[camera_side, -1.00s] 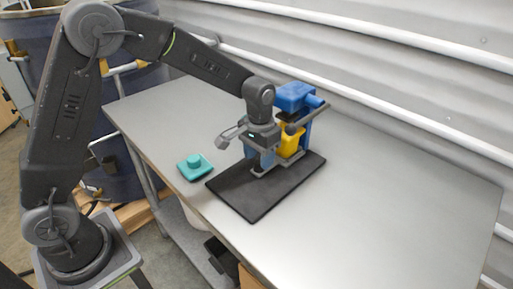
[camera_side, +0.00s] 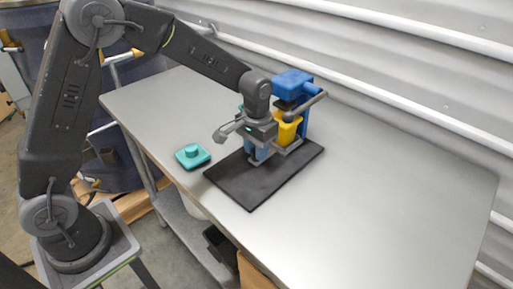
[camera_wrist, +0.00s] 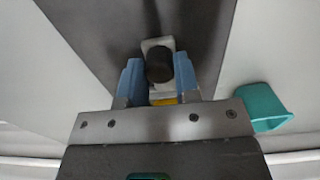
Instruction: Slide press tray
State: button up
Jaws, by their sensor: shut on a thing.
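The press has a blue head (camera_side: 293,83) and stands at the back of a black base plate (camera_side: 262,187). A yellow block (camera_side: 286,130) sits under the head. A grey tray-like piece lies low in front of it, partly hidden by my gripper. My gripper (camera_side: 256,155) is low over the plate in front of the press. In the wrist view, its two blue fingers (camera_wrist: 159,75) are on either side of a dark round knob (camera_wrist: 159,65), shut on it. The knob stands on a light grey plate (camera_wrist: 157,46), which I take as the press tray.
A teal container (camera_wrist: 268,106) shows in the wrist view. A grey lever (camera_side: 308,105) sticks out at the press. The table's right side is clear.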

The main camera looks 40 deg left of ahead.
jog(key=shift+s, duration=0.1)
jog(key=shift+s+d, duration=0.15)
jog(key=shift+s, duration=4.6)
jog(key=o, duration=0.6)
jog(key=shift+r, duration=3.5)
